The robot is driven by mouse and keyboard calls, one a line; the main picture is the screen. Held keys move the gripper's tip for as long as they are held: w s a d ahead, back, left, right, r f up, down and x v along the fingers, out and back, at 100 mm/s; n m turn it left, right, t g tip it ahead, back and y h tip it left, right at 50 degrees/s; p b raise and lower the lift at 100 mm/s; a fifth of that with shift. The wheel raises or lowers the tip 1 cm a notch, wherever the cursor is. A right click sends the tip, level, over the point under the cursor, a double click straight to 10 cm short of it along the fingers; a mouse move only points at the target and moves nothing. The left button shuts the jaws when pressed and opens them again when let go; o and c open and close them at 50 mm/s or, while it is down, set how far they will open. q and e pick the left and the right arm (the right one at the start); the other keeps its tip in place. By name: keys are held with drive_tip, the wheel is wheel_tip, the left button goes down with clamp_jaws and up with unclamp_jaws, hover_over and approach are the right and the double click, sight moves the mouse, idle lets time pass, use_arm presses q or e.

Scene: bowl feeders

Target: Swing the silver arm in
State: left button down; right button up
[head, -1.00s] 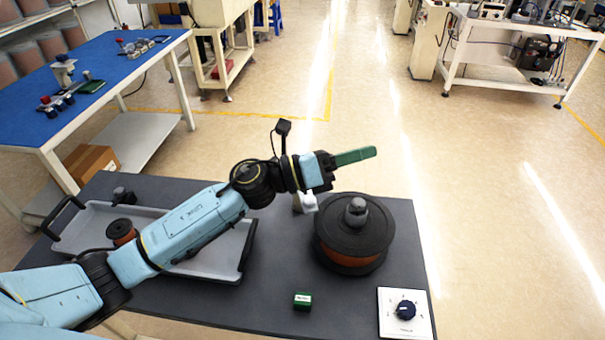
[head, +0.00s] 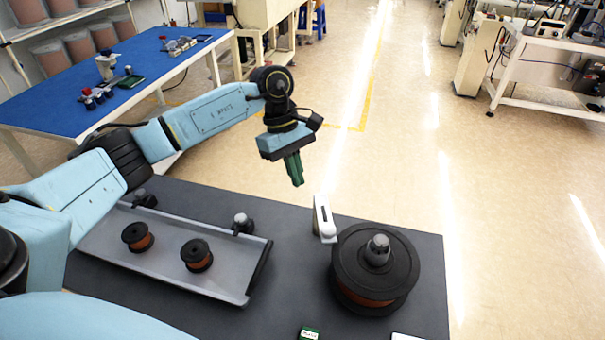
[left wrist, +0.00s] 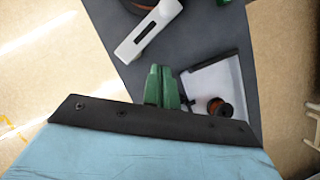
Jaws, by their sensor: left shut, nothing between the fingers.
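The silver arm (head: 323,218) is a short pale bar beside the back left of the large black spool (head: 345,245). In the left wrist view, the silver arm (left wrist: 149,33) lies above the fingertips, with a dark slot along it. My left gripper (head: 297,182) has green fingers that are together and empty. It points down, left of and above the silver arm, apart from it. It also shows in the left wrist view (left wrist: 162,72). My right gripper is not in view.
A grey tray (head: 120,251) with two small spools (head: 197,255) lies on the dark table (head: 290,270) at left. A green box (head: 310,334) is at the front edge. A blue bench (head: 50,110) stands behind left.

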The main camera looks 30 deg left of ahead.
sight(321, 227)
use_arm(q)
drive_tip(key=d+f, duration=0.2)
drive_tip(key=s+d+f+p, duration=0.1)
drive_tip(key=d+f, duration=0.1)
drive_tip(key=s+d+f, duration=0.1)
drive_tip(key=d+f, duration=0.1)
drive_tip(key=shift+s+d+f+p, duration=0.2)
drive_tip(key=shift+f+p, duration=0.1)
drive_tip(key=shift+p, duration=0.1)
